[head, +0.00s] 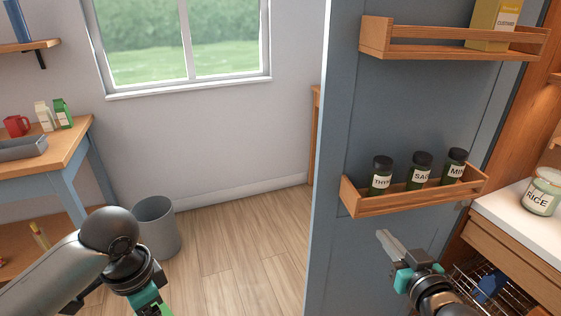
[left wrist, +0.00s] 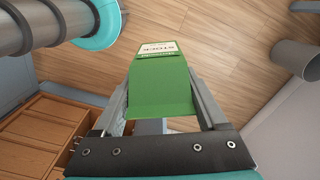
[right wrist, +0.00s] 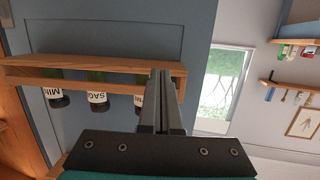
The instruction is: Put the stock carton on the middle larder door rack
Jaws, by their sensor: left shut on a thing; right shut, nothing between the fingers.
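The stock carton (left wrist: 160,80), green with a white STOCK label, is between the fingers of my left gripper (left wrist: 158,98), which is shut on it. In the head view my left gripper (head: 150,308) is at the bottom edge, mostly cut off. The blue larder door (head: 400,115) carries an upper wooden rack (head: 400,52) and a lower rack (head: 370,207). I cannot tell whether another rack lies below the picture. My right gripper (head: 384,238) is shut and empty, just below the lower rack. The right wrist view also shows its fingers (right wrist: 168,75) near that rack (right wrist: 110,82).
The upper rack holds a yellow custard carton (head: 493,24) at its right and is bare at its left. Thyme (head: 381,176), sage (head: 420,172) and mint (head: 456,165) jars fill much of the lower rack. A bin (head: 158,228) stands on the floor; a rice jar (head: 543,192) is right.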

